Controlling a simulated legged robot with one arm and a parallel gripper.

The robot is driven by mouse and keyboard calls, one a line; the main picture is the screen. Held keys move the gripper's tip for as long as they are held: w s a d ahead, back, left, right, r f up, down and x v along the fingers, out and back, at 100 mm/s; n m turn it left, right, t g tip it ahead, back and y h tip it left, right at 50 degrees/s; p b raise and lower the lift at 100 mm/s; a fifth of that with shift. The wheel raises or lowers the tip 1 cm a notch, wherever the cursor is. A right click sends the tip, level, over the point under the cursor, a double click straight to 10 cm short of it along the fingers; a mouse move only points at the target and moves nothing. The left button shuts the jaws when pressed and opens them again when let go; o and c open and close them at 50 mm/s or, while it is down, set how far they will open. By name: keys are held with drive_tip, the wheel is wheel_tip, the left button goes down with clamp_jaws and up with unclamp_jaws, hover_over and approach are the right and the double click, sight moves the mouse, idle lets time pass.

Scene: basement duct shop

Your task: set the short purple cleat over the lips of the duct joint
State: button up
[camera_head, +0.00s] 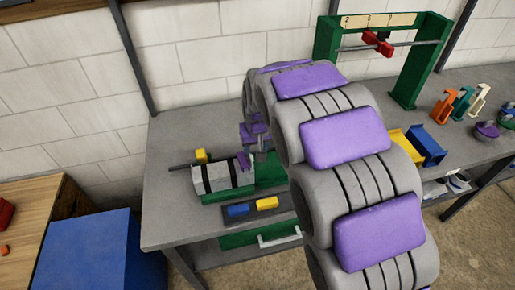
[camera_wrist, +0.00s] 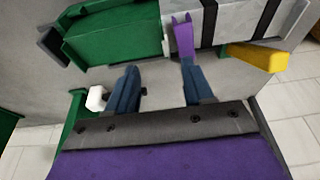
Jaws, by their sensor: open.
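The duct (camera_head: 221,177), pale grey with black bands, lies on a green stand on the bench. It also shows at the top of the wrist view (camera_wrist: 235,18). The short purple cleat (camera_wrist: 184,38) stands at the duct's end, beside a green block (camera_wrist: 113,38); it also shows in the head view (camera_head: 243,160). Whether it sits over the lips I cannot tell. My gripper (camera_wrist: 161,85) is open, its two blue-grey fingers apart with nothing seen between them. The right finger's tip overlaps the cleat's lower end in the picture; contact is unclear. My arm hides part of the joint in the head view.
A dark tray (camera_head: 285,211) in front holds a blue block (camera_head: 238,210) and a yellow block (camera_head: 267,203). Another yellow piece (camera_head: 201,156) is behind the duct. A green frame (camera_head: 325,40), coloured brackets (camera_head: 462,102) and yellow and blue bins (camera_head: 427,145) stand right. The bench's left end looks clear.

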drive_tip(key=s+d+r+p, duration=0.1)
drive_tip(key=s+d+r, duration=0.2)
drive_tip(key=s+r, duration=0.35)
drive_tip(key=s+d+m+g, duration=0.1)
drive_tip(key=s+d, duration=0.3)
drive_tip(key=s, duration=0.6)
drive_tip(key=s+d+m+g, duration=0.1)
drive_tip(key=s+d, duration=0.3)
drive_tip(key=s, duration=0.7)
drive_tip(key=s+d+m+g+h, duration=0.1)
drive_tip(key=s+d+g, duration=0.2)
drive_tip(key=s, duration=0.8)
drive_tip(key=shift+s+d+f, duration=0.15)
drive_tip(key=shift+d, duration=0.45)
drive_tip(key=shift+a, duration=0.3)
drive_tip(key=shift+d, duration=0.25)
drive_tip(key=shift+o, duration=0.5)
drive_tip(key=shift+a, duration=0.1)
